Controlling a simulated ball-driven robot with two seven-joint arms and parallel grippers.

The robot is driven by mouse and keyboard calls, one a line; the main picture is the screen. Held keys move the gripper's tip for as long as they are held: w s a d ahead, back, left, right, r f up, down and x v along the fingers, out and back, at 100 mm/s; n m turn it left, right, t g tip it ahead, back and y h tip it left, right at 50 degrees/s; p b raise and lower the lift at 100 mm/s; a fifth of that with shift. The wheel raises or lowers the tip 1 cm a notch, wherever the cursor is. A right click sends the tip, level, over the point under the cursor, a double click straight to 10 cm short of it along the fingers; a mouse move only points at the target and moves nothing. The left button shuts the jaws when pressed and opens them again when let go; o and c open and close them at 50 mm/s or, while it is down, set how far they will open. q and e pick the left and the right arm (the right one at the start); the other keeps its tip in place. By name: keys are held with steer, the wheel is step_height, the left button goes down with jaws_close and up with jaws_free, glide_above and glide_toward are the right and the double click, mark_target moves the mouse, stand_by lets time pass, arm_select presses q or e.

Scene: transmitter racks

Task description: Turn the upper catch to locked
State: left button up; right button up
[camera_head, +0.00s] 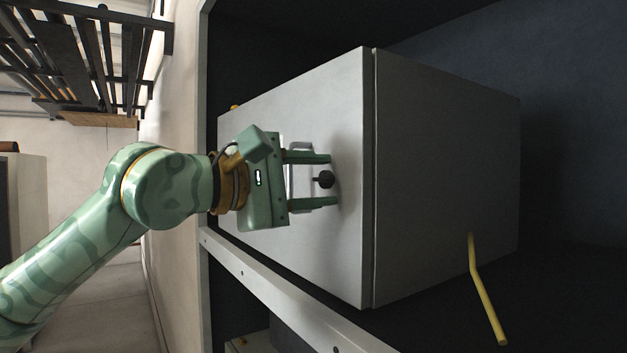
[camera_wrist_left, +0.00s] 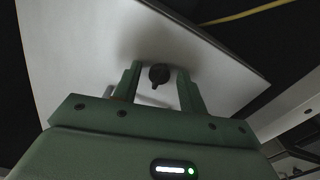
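The upper catch (camera_head: 325,179) is a small dark knob on the light grey face of a box-like unit (camera_head: 320,110). It also shows in the left wrist view (camera_wrist_left: 159,74), with a short pointed tab. My left gripper (camera_head: 325,180) is open, its two green fingers on either side of the knob with a gap to each. In the left wrist view the fingers (camera_wrist_left: 160,82) also stand apart around it. I cannot tell whether the fingertips touch the face. A pale handle-like bar (camera_head: 292,165) lies partly hidden behind the gripper. My right gripper is not in view.
A pale rack rail (camera_head: 290,295) runs below the unit and an upright post (camera_head: 203,100) stands at its left. A yellow bent rod or cable (camera_head: 483,290) is at the lower right. The dark space right of the unit looks empty.

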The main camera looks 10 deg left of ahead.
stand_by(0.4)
arm_select(q)
steer(key=b+v, duration=0.3)
steer(key=v, duration=1.3)
steer(key=shift+s+a, duration=0.1)
steer(key=shift+s, duration=0.05)
